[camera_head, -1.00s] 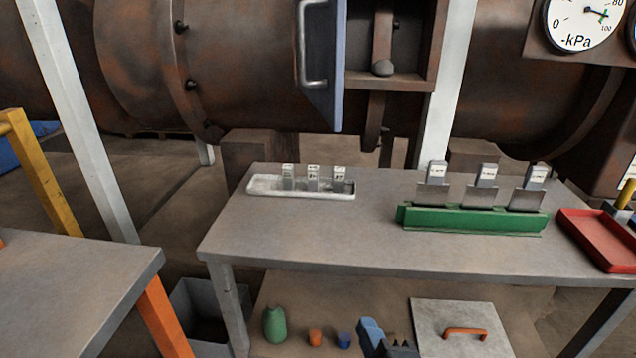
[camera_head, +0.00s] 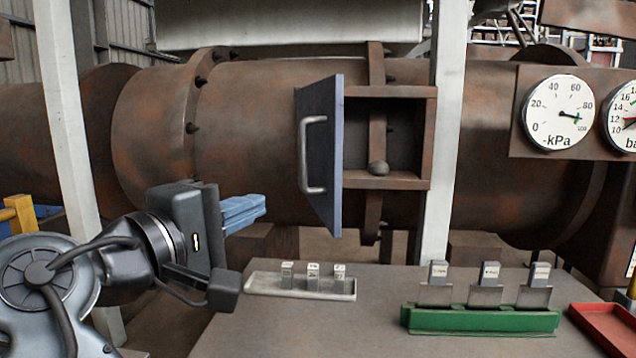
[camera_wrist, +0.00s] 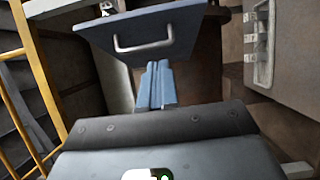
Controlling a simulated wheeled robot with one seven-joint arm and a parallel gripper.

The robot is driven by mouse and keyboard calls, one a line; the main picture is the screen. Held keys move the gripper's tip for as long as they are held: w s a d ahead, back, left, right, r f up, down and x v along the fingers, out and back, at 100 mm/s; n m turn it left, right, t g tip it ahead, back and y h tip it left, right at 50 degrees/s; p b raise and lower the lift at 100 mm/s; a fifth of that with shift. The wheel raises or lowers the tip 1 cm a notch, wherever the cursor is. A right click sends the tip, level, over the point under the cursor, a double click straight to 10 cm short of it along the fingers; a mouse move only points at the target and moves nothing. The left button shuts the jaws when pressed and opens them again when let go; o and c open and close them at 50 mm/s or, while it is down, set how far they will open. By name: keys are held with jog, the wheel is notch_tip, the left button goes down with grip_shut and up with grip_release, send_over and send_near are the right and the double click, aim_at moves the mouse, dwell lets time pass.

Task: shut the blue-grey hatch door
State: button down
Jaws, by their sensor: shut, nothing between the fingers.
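The blue-grey hatch door (camera_head: 325,160) stands swung open at the left side of a square rusty hatch frame (camera_head: 432,140) on the large pipe. Its silver handle (camera_head: 314,155) is on the face turned to the left.
A table (camera_head: 375,325) below holds a white tray (camera_head: 300,288) with several small labelled blocks, a green rack (camera_head: 482,320) and a red tray (camera_head: 605,325). A white post (camera_head: 443,130) stands right of the hatch opening. Pressure gauges (camera_head: 558,112) hang at the right.

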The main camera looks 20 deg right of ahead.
jog(key=r, duration=0.1)
jog(key=p, duration=0.2)
send_near(332, 176)
jog(key=w, duration=0.4)
jog(key=shift+g, duration=0.3)
jog(key=shift+d+r+p, duration=0.2)
jog(key=shift+d+p, duration=0.3)
jog(key=shift+d, duration=1.6)
jog(key=shift+d, duration=0.15)
